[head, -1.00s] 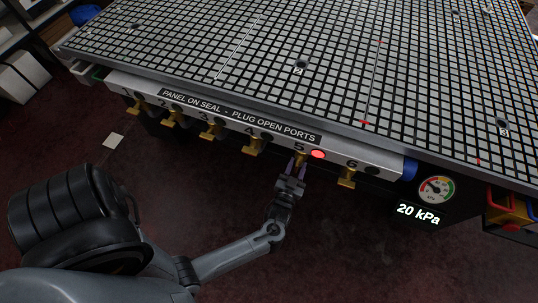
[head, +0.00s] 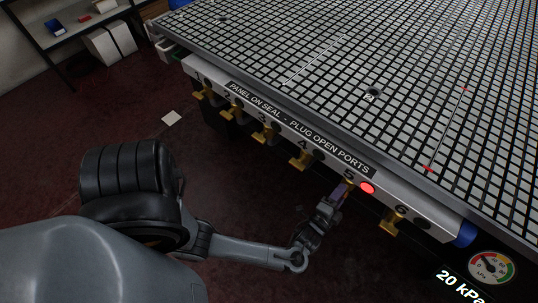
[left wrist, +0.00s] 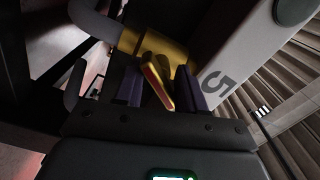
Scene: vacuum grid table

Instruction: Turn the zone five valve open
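The zone five valve (head: 349,184) is a brass valve under the number 5 on the front rail, with a lit red lamp to its right. My left gripper (head: 337,194) is at this valve and partly covers it. In the left wrist view, the valve's yellow body (left wrist: 140,38) and its handle (left wrist: 158,84) with a red face show close up. The handle sits tilted between the two purple fingers of my left gripper (left wrist: 160,88). Gaps show beside the handle, so the fingers are around it and not closed on it. My right gripper is not in view.
Neighbouring valves four (head: 301,160) and six (head: 393,222) stand close on either side along the rail (head: 285,117). The grid table (head: 400,110) overhangs above. A pressure gauge (head: 490,267) and a 20 kPa display (head: 461,287) are at the lower right.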

